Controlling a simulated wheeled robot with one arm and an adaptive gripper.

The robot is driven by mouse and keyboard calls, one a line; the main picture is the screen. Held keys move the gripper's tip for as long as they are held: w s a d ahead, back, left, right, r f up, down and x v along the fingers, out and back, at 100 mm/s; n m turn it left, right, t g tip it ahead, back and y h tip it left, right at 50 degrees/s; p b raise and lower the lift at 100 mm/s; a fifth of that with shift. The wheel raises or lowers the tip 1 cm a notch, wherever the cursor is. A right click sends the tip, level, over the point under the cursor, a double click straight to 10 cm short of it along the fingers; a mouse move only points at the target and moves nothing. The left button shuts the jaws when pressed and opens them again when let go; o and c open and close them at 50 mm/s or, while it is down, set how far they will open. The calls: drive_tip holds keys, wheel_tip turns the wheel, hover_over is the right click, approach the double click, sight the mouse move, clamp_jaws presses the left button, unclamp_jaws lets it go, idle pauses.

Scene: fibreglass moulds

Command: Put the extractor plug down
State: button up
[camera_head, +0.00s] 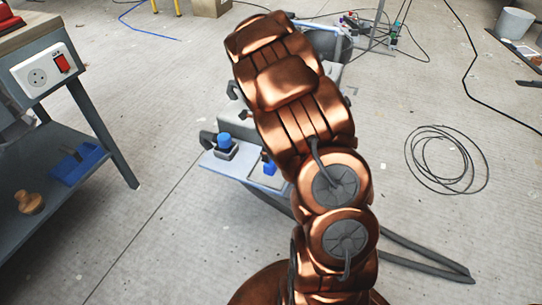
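I cannot make out the extractor plug for certain. My copper-coloured arm fills the middle of the head view, and its end with the gripper is hidden. Behind the arm, partly covered, is a pale grey machine (233,121) with a light blue-grey ledge (222,167). A blue-topped fitting (225,143) stands on that ledge, and another small blue piece (268,167) shows close to the arm. A white socket (40,76) with a red switch is on the bench end at left, with nothing plugged into its round opening.
The grey bench (38,45) has a lower shelf (62,197) holding a blue tray (80,163) and a wooden piece (30,201). A black cable coil (446,160) lies on the floor at right. A bucket (515,23) stands at far right. Floor between bench and machine is clear.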

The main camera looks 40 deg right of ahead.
sight(271, 163)
drive_tip(key=s+a+r+n+g, duration=0.2)
drive_tip(key=s+a+r+n, duration=1.2)
drive_tip(key=s+a+r+n+g, duration=0.1)
drive_tip(key=s+a+n, duration=0.2)
drive_tip(key=s+n, duration=0.5)
drive_tip(key=s+a+r+n, duration=0.1)
drive_tip(key=s+a+n, duration=0.3)
drive_tip(key=s+n, duration=0.4)
drive_tip(key=shift+s+r+g+p, duration=0.3)
drive_tip(key=shift+s+g, duration=0.1)
drive_tip(key=shift+s, duration=0.65)
